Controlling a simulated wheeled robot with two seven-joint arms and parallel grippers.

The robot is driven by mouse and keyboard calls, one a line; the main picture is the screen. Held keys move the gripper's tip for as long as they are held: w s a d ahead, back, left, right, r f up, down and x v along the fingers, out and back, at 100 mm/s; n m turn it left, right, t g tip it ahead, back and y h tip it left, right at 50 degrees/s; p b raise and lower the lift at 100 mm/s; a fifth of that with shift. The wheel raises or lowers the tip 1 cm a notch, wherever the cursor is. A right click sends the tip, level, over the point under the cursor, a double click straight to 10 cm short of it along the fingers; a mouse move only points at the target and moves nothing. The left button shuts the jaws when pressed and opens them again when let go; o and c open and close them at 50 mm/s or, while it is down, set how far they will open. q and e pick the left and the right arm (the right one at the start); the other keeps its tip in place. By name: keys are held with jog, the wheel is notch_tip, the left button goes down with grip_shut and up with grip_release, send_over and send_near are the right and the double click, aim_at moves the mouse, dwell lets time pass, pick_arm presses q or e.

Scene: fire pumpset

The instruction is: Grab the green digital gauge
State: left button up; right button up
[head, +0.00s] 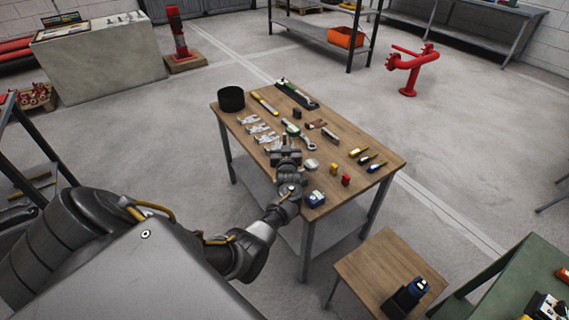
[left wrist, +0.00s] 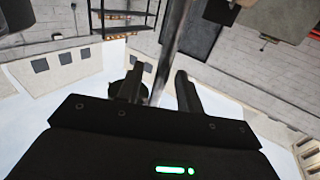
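My left gripper (head: 286,156) is over the wooden workbench (head: 356,128), among the tools near its middle. Its two dark fingers also show apart in the left wrist view (left wrist: 156,88). A grey rod (left wrist: 170,50) shows between and beyond them; I cannot tell what it is, and nothing is clearly gripped. A small tool with a pale and greenish head (head: 290,127) lies just beyond the gripper and may be the green digital gauge, but it is too small to be sure. The gripper hides part of the bench. My right gripper is not in view.
A black cup (head: 231,98) stands at the bench's far left corner. Silver clamps (head: 257,128) lie left of the gripper, screwdrivers (head: 367,160) to the right. A blue tape measure (head: 315,199) is near the front edge. A small wooden table (head: 375,262) stands in front.

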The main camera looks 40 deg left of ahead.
pick_arm(q)
jog(key=shift+w+a, duration=0.15)
jog(key=shift+w, duration=0.05)
jog(key=shift+c, duration=0.5)
grip_shut()
dwell(0.7)
jog(key=shift+r, duration=0.1)
